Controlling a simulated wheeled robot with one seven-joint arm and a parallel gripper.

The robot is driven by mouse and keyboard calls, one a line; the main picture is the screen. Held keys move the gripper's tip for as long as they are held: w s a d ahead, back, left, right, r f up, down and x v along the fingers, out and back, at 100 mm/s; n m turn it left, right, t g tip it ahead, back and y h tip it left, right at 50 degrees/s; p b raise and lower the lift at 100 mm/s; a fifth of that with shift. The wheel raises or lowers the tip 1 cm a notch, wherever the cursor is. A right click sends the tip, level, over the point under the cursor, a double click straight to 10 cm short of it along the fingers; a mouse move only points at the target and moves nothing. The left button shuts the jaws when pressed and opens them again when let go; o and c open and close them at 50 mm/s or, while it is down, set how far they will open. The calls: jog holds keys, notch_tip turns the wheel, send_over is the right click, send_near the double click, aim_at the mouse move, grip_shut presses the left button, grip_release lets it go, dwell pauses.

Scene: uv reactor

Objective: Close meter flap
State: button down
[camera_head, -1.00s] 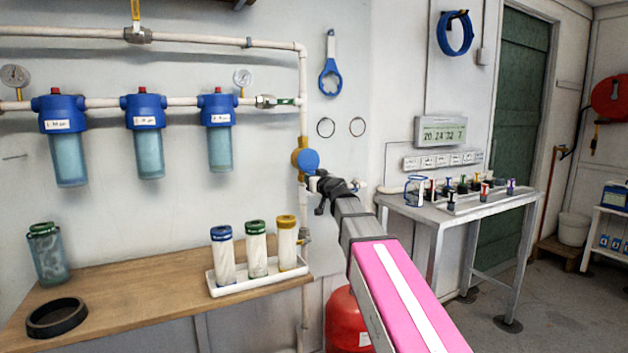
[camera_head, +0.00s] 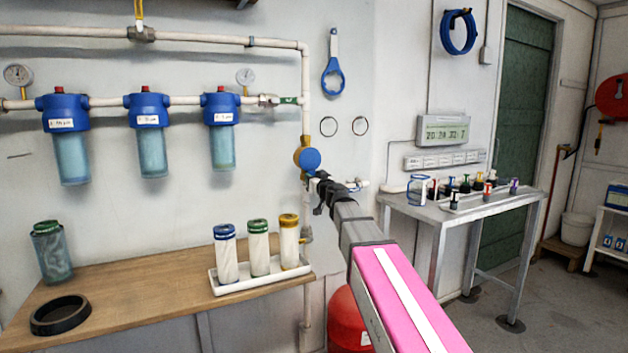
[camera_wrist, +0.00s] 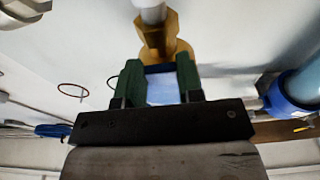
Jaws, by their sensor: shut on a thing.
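The water meter has a brass body (camera_head: 299,156) on the vertical pipe, with a round blue flap (camera_head: 309,159) at its front. In the head view the flap's flat round face is turned towards me. My gripper (camera_wrist: 158,76) is at the meter, just below the flap in the head view. In the wrist view its two green fingers are shut on the blue flap (camera_wrist: 161,88), and the brass body (camera_wrist: 158,38) shows just beyond them. The fingertips are too small to make out in the head view. I cannot tell how far the flap stands open.
Blue filter housings (camera_head: 148,110) hang on the wall at left. A wooden bench (camera_head: 130,280) below holds a white tray (camera_head: 262,280) of cartridges. A grey table (camera_head: 455,210) with small bottles stands at right. A red tank (camera_head: 345,318) is under my arm.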

jog(key=shift+w+a+f, duration=0.1)
jog(key=shift+w+a, duration=0.15)
jog(key=shift+w, duration=0.3)
dwell(0.4)
jog(key=c, duration=0.8)
grip_release()
jog(key=shift+o, duration=0.2)
jog(key=v, duration=1.1)
jog(key=shift+a+f, duration=0.1)
